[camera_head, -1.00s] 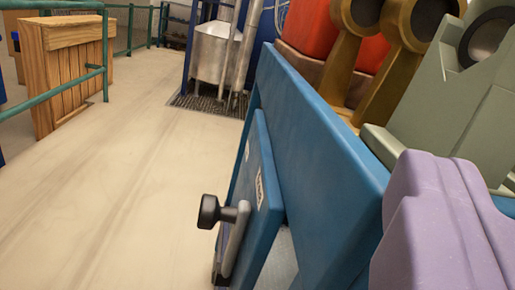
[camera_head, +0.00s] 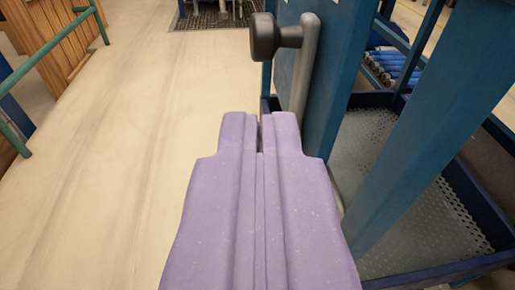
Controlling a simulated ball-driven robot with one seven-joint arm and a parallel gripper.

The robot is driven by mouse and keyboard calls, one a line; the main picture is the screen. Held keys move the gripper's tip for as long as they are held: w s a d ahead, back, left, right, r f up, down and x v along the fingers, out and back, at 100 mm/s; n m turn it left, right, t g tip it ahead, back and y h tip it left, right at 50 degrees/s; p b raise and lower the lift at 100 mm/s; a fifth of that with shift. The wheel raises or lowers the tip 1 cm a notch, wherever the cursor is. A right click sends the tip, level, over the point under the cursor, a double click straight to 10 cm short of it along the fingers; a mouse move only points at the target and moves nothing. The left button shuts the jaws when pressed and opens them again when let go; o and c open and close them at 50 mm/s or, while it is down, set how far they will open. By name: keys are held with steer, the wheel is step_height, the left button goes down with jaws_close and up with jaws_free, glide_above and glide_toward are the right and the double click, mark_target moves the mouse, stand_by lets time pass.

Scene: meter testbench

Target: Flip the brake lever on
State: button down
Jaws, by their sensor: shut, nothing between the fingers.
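The brake lever is a grey bar with a black knob (camera_head: 265,38) at its top end, mounted on the left side of a blue panel (camera_head: 330,95). The grey bar (camera_head: 305,65) runs down from the knob, and its lower end is hidden behind my gripper. My gripper (camera_head: 259,116) is purple, with its fingers together and nothing between them. In the picture its fingertips lie below the knob and just left of the bar's lower part. I cannot tell whether they touch the lever.
A blue post (camera_head: 430,100) stands right of the panel. A blue-rimmed tray with a perforated metal floor (camera_head: 415,225) lies at the lower right. A green railing (camera_head: 52,62) and wooden slats (camera_head: 52,32) are at the upper left. The beige floor (camera_head: 130,140) is clear.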

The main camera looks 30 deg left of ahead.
mark_target(260, 42)
steer(key=b+x, duration=0.3)
steer(key=x, duration=0.7)
steer(key=shift+w+a, duration=0.25)
steer(key=shift+w, duration=0.25)
steer(key=shift+w+r, duration=0.1)
steer(key=shift+r, duration=0.05)
